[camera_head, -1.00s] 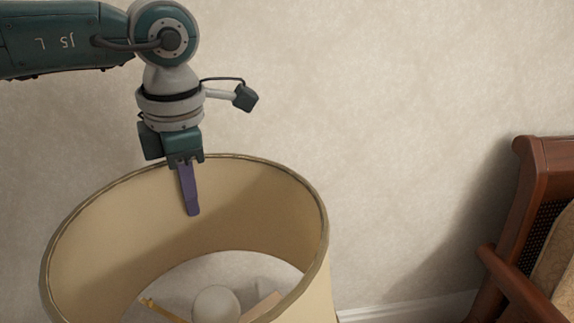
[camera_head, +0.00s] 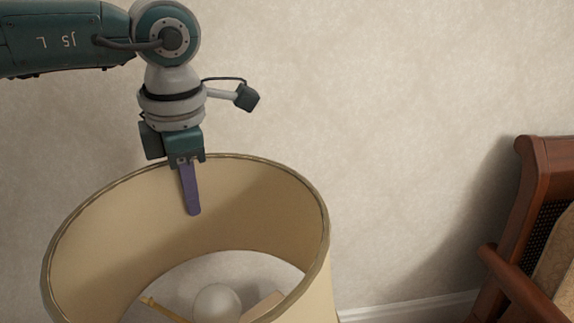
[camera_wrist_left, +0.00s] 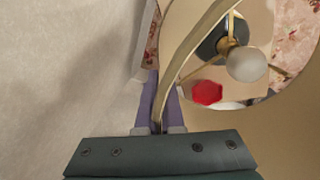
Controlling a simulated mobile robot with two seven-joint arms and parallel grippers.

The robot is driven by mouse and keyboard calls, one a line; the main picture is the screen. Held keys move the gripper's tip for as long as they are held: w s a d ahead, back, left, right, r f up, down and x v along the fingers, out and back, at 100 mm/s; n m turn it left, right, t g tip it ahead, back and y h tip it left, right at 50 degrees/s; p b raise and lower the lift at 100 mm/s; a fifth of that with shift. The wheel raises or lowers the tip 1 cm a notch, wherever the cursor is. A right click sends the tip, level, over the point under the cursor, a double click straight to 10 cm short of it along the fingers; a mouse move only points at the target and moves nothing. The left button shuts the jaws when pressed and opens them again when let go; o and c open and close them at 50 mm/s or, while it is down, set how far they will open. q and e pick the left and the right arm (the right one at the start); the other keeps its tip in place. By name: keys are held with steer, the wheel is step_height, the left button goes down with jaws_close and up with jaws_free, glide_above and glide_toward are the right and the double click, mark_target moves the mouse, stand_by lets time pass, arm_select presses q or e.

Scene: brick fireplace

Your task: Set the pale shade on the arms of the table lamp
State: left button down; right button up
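The pale shade (camera_head: 323,270) is a wide beige drum with a darker rim, open at the top, filling the lower left of the head view. My left gripper (camera_head: 193,212) points down at its far rim, with one purple finger showing inside the wall. In the left wrist view, the shade's wall (camera_wrist_left: 190,42) runs between the two fingers (camera_wrist_left: 158,100), which look shut on it. Through the shade I see the lamp's white bulb (camera_head: 216,303) and a brass arm (camera_head: 160,308). Whether the shade touches the lamp arms is hidden. My right gripper is out of view.
A wooden chair (camera_head: 530,175) with a woven side stands at the right. A plain wall (camera_head: 400,100) is behind the shade. A red octagonal object (camera_wrist_left: 207,92) lies below the lamp, and floral fabric (camera_wrist_left: 292,40) shows in the left wrist view.

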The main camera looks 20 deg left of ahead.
arm_select(q)
steer(key=shift+f+b, duration=1)
steer(key=shift+f, duration=0.15)
stand_by(2.4)
steer(key=c, duration=1)
jaws_free()
steer(key=r, duration=0.3)
steer(key=d+r+p, duration=0.1)
steer(key=r, duration=0.2)
steer(key=s+r, duration=0.1)
steer(key=r, duration=0.2)
steer(key=shift+d+r, duration=0.15)
steer(key=shift+r, duration=0.25)
steer(key=shift+o, duration=0.3)
steer(key=o, duration=0.5)
